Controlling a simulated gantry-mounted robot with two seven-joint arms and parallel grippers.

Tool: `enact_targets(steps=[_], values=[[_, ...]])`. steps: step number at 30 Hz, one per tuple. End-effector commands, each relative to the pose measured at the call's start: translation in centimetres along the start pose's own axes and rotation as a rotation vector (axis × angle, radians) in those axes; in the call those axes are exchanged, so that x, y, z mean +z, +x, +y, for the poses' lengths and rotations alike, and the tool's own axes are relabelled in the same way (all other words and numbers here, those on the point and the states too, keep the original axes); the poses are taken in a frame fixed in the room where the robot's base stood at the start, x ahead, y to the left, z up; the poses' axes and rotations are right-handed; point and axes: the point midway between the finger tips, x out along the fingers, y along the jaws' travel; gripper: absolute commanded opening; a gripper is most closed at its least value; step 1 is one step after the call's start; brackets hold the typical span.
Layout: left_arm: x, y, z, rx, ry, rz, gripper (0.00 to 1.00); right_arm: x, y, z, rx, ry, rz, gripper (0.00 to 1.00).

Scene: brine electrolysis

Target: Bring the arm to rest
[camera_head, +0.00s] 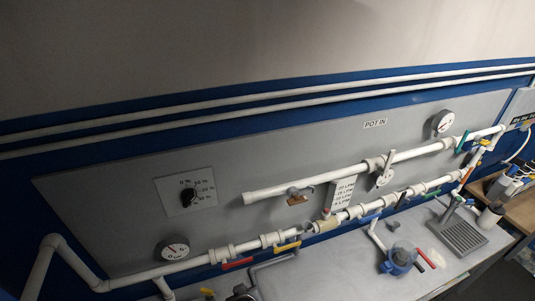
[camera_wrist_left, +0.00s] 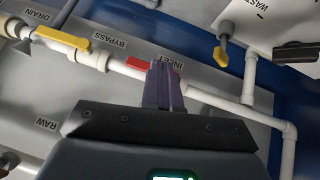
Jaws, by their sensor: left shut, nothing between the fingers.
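My left gripper (camera_wrist_left: 166,72) shows in the left wrist view. Its two dark fingers are shut together with nothing between them. The fingertips are in front of a white pipe run on the panel, beside a red valve handle (camera_wrist_left: 138,62) and partly over the "INLET" label. I cannot tell how far they are from the pipe. Neither gripper shows in the head view, and my right gripper is in neither view.
In the left wrist view, a yellow handle (camera_wrist_left: 62,38) is on the same pipe and another (camera_wrist_left: 221,52) is at upper right. In the head view, the grey wall panel (camera_head: 120,215) carries pipes, gauges and a dial (camera_head: 188,198). A blue item (camera_head: 402,260) stands on the bench (camera_head: 335,275).

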Motion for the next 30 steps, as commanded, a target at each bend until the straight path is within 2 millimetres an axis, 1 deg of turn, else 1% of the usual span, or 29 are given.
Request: enact_targets(steps=[1, 3, 5, 6, 8, 9, 11, 12, 14, 15, 17, 18, 21, 23, 25, 27, 30], values=[[2.9, 0.5, -2.6, -0.029, -0.014, -0.046, 0.00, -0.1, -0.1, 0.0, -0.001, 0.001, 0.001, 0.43], [6.3, 0.4, -6.0, -0.048, -0.034, -0.103, 0.00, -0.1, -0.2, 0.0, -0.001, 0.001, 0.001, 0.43], [8.8, -0.4, -8.8, -0.054, -0.044, -0.155, 0.00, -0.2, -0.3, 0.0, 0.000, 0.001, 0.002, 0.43], [10.1, -1.1, -10.5, -0.053, -0.043, -0.189, 0.00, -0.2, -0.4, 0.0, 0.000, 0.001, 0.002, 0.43], [11.8, -2.6, -13.1, -0.048, -0.032, -0.237, 0.00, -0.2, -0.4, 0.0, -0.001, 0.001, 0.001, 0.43], [12.6, -3.8, -14.7, -0.043, -0.015, -0.267, 0.00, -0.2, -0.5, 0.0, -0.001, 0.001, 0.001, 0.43], [13.4, -6.0, -17.0, -0.030, 0.023, -0.306, 0.00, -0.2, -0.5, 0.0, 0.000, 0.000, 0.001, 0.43], [13.6, -7.6, -18.5, -0.021, 0.058, -0.327, 0.00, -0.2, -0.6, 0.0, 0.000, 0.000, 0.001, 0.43], [13.4, -10.1, -20.3, -0.006, 0.121, -0.352, 0.00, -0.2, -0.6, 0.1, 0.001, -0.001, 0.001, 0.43], [12.9, -11.7, -21.1, 0.004, 0.168, -0.359, 0.00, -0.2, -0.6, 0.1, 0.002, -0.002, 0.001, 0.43], [11.9, -14.0, -22.0, 0.019, 0.243, -0.363, 0.00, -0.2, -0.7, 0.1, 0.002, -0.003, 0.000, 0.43], [11.1, -15.3, -22.3, 0.027, 0.290, -0.359, 0.00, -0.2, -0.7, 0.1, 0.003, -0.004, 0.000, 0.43], [8.8, -18.0, -22.3, 0.049, 0.408, -0.336, 0.00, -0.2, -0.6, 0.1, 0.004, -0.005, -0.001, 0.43], [7.8, -19.3, -22.1, 0.058, 0.469, -0.326, 0.00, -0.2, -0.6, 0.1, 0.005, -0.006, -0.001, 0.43], [7.7, -20.4, -21.7, 0.069, 0.539, -0.335, 0.00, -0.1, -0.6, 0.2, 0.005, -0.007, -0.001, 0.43], [8.2, -20.6, -21.8, 0.071, 0.587, -0.360, 0.00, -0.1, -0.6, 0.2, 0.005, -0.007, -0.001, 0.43], [8.4, -20.7, -21.9, 0.070, 0.606, -0.376, 0.00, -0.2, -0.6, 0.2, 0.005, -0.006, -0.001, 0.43]])
